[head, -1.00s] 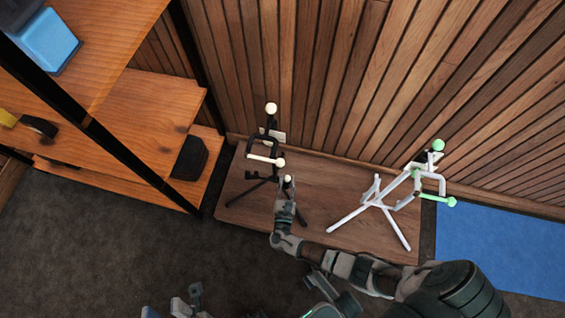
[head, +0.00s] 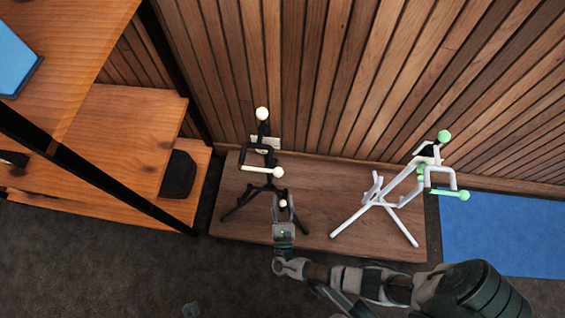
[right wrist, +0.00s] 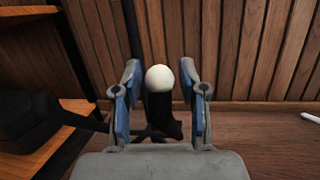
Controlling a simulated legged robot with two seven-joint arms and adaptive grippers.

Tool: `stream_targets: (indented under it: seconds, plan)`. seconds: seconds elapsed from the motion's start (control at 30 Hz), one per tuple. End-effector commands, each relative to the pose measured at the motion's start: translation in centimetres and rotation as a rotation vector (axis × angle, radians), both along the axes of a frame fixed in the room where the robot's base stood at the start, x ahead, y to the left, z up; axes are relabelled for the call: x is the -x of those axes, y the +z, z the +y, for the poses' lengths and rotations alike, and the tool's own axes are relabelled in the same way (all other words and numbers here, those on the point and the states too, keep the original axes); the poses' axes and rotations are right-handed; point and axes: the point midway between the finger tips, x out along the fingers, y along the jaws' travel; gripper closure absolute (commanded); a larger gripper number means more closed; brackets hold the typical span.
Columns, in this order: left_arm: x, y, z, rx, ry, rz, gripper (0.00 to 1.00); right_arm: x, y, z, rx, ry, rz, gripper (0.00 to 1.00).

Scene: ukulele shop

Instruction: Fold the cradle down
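A black stand (head: 259,189) with splayed legs is on the low wooden platform. A white ball (head: 262,114) tops it, and a U-shaped cradle (head: 246,157) holds a pale bar with a ball end (head: 279,173). My right gripper (head: 283,207) is at the stand's front, open, with another white ball (head: 283,203) between its fingers. In the right wrist view this ball (right wrist: 160,78) sits on a black piece, with gaps to both blue-padded fingers. A white stand (head: 384,201) with green-tipped arms is to the right.
The wooden platform (head: 330,240) stands against a slatted wall (head: 330,80). Wooden shelves (head: 120,140) with a black box (head: 178,174) are at left. A blue mat (head: 510,240) lies at right. Dark floor is free in front.

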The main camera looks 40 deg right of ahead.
Motion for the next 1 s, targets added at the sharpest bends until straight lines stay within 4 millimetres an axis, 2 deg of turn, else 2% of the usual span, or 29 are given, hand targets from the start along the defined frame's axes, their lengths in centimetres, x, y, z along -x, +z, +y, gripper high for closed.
stream_targets:
  seconds: [0.37,0.73,1.0]
  plan:
    - [0.4,0.1,0.0,-0.001,-0.001,-0.004,0.60,0.4,-0.1,0.2,0.001,-0.003,-0.001,0.48]
    - [0.3,0.2,0.0,0.000,0.000,-0.004,0.60,4.7,-1.5,4.0,0.001,-0.002,0.001,0.48]
    - [0.3,0.2,0.0,0.000,0.000,-0.004,0.60,5.6,-1.7,4.8,0.001,-0.001,-0.002,0.48]
